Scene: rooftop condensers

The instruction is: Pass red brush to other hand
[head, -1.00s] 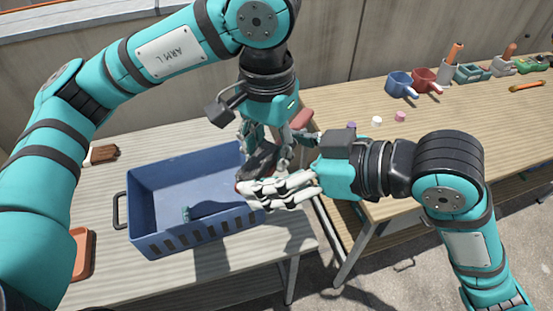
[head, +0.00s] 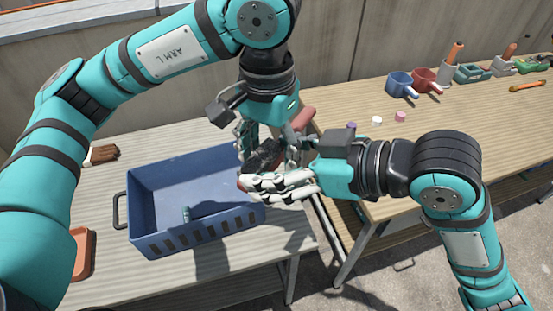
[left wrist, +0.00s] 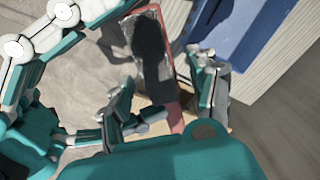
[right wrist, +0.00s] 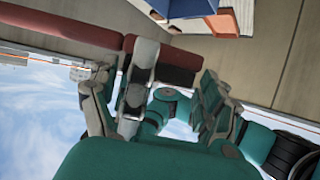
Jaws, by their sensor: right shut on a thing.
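The red brush (head: 263,157) has dark bristles, and its red handle (head: 304,118) points up and right in the head view. My right gripper (head: 258,187) is shut on the brush near its bristle end. My left gripper (head: 268,139) is above it, with its fingers spread on both sides of the brush. In the left wrist view, the brush (left wrist: 149,50) runs between the left fingers (left wrist: 165,97), with visible gaps. In the right wrist view, the brush (right wrist: 65,32) crosses behind the right fingers (right wrist: 172,85); the exact contact is partly hidden.
A blue crate (head: 150,225) stands on the near table beneath and left of the grippers, with a small teal-ended item inside. A brown-bristled brush (head: 102,154) and an orange tray (head: 83,255) lie left.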

